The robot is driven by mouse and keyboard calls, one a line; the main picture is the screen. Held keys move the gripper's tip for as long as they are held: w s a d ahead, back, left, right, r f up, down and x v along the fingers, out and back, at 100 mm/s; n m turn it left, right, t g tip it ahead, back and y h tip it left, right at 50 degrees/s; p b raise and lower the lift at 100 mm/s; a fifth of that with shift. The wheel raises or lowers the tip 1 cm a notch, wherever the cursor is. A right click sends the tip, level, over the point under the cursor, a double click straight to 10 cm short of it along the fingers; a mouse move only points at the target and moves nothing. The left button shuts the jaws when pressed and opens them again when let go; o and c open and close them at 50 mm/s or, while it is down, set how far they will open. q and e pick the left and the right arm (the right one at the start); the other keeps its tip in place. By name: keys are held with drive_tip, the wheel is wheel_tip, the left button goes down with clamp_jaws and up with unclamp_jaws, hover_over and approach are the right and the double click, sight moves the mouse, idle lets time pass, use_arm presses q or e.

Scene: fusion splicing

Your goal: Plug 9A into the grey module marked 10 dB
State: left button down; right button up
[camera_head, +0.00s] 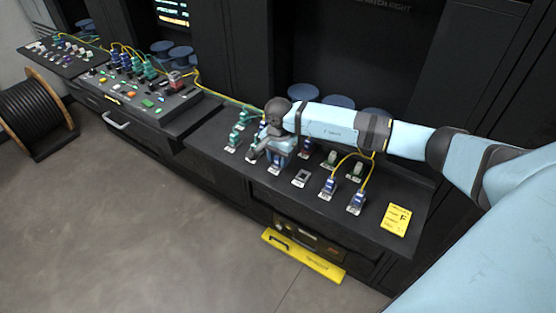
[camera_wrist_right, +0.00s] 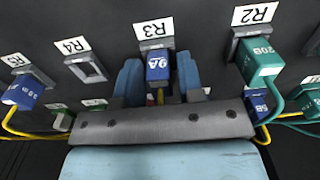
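Plug 9A is a blue plug (camera_wrist_right: 158,66) seated upright in the holder labelled R3 in the right wrist view. A narrow gap seems to show between plug and fingers. In the head view my right gripper (camera_head: 270,150) is low over the black bench and largely hides this plug. I cannot make out a grey module marked 10 dB in either view. My left gripper is not in view.
Beside 9A stand a green plug 20B (camera_wrist_right: 260,58) at R2 and an empty holder R4 (camera_wrist_right: 88,68). Blue plugs with yellow cables (camera_head: 328,186) stand to the right. A console with buttons (camera_head: 150,100) is farther left. A yellow card (camera_head: 396,218) lies at the bench's right end.

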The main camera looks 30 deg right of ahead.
clamp_jaws()
drive_tip(key=shift+r, duration=0.1)
drive_tip(key=shift+r+p, duration=1.2)
drive_tip(key=shift+r, duration=1.7)
